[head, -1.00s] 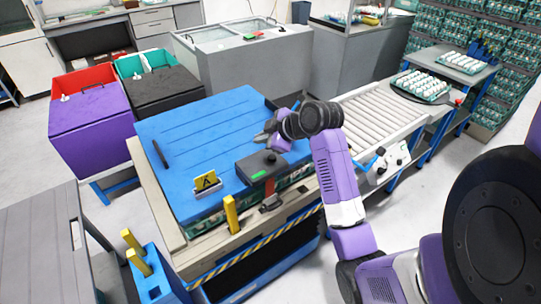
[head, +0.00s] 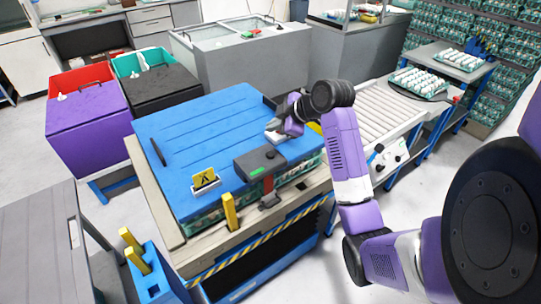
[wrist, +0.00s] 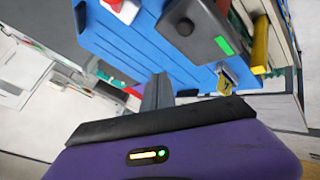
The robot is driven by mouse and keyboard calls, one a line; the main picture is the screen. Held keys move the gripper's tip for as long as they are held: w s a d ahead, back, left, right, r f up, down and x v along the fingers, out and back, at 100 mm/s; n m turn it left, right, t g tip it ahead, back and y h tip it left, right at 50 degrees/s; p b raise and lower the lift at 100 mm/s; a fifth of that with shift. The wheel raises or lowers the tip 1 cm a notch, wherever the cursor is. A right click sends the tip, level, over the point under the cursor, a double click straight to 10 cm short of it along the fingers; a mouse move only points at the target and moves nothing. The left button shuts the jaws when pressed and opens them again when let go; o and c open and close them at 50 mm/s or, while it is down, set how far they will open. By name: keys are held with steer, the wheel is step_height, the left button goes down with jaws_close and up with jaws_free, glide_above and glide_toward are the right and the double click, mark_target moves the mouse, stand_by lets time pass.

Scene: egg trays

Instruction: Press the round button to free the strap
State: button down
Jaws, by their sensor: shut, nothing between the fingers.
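A dark grey box (head: 258,163) with a green label sits near the front edge of the blue lid (head: 205,125). A red strap (head: 268,185) runs down the front from the box to a dark buckle (head: 269,201). My gripper (head: 272,136) is above the lid, behind and slightly right of the box, apart from it. In the wrist view its fingers (wrist: 157,92) are together and empty, pointing past the box's side.
A yellow card (head: 204,181) stands on the lid left of the box. A yellow post (head: 229,211) rises at the front edge. A roller conveyor (head: 375,112) lies to the right. Purple (head: 90,120) and black (head: 165,95) bins stand behind left.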

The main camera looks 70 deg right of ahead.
mark_target(273, 155)
step_height(273, 155, down, 8)
steer(key=b, duration=0.5)
steer(key=shift+r, duration=0.25)
stand_by(1.5)
steer(key=shift+f+b, duration=0.35)
steer(key=shift+f, duration=0.05)
steer(key=shift+f+b, duration=0.4)
steer(key=shift+f, duration=0.15)
stand_by(1.0)
steer(key=shift+r, duration=0.1)
steer(key=shift+r+p, duration=0.8)
steer(key=shift+r, duration=0.1)
steer(key=shift+r, duration=0.1)
step_height(273, 155, up, 5)
steer(key=p, duration=0.4)
